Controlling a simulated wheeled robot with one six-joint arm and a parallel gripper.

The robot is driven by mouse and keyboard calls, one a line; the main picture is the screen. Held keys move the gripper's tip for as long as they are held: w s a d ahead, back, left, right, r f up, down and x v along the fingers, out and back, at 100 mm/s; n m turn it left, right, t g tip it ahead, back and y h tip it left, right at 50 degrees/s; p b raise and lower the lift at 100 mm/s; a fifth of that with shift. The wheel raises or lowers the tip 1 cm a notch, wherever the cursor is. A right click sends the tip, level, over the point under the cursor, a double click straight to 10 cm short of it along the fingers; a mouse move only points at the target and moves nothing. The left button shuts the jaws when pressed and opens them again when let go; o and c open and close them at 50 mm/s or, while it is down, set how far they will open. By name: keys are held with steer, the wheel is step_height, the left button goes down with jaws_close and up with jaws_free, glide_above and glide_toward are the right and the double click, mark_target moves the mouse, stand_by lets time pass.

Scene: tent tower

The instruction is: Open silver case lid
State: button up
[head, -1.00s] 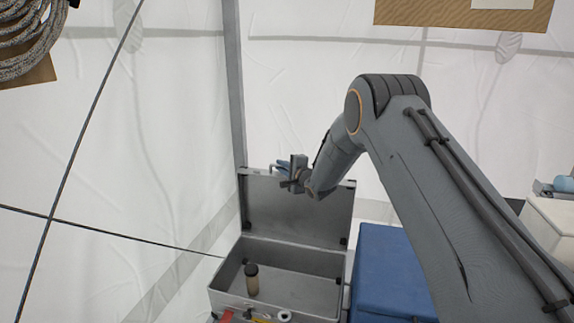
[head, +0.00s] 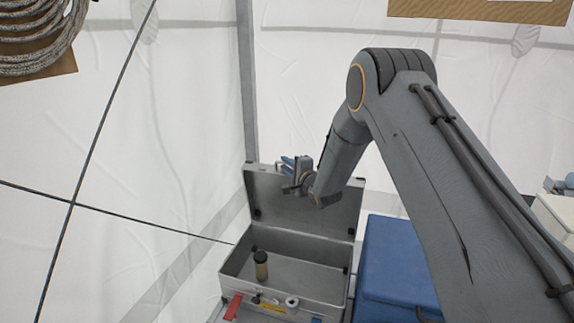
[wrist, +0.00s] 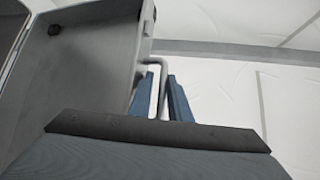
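The silver case (head: 235,262) stands in the lower middle of the head view. Its lid (head: 310,215) is raised and leans back, showing its inner side, and the interior is exposed. The lid also fills the left of the wrist view (wrist: 85,70). My gripper (head: 287,166) is at the lid's upper edge. In the wrist view its two blue fingers (wrist: 160,78) are apart, on either side of a thin grey bent handle (wrist: 163,68) beside the lid's edge. I see gaps beside the handle, so no firm grip shows.
White tent walls (head: 190,110) and a grey pole (head: 247,90) are behind. Dark thin lines (head: 110,225) cross the left side. Coiled rope (head: 40,45) hangs upper left.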

steer(key=shift+d, duration=0.1)
steer(key=b+v, duration=0.2)
steer(key=v, duration=0.5)
steer(key=shift+s+d, duration=0.15)
steer(key=shift+s, duration=0.25)
steer(key=shift+d+r, duration=0.1)
steer(key=shift+r, duration=0.05)
steer(key=s+d+f+n+g+h, duration=0.1)
steer(key=s+d+n+g+h, duration=0.55)
steer(key=s+d, duration=0.75)
steer(key=s+d+n+g+h, duration=0.1)
steer(key=s+d+n+g, duration=0.2)
steer(key=s, duration=1.1)
steer(key=s+d+f+n+g+h, duration=0.1)
steer(key=s+d+n+g, duration=0.3)
steer(key=s, duration=0.9)
steer(key=shift+s+d, duration=0.4)
steer(key=shift+d, duration=0.5)
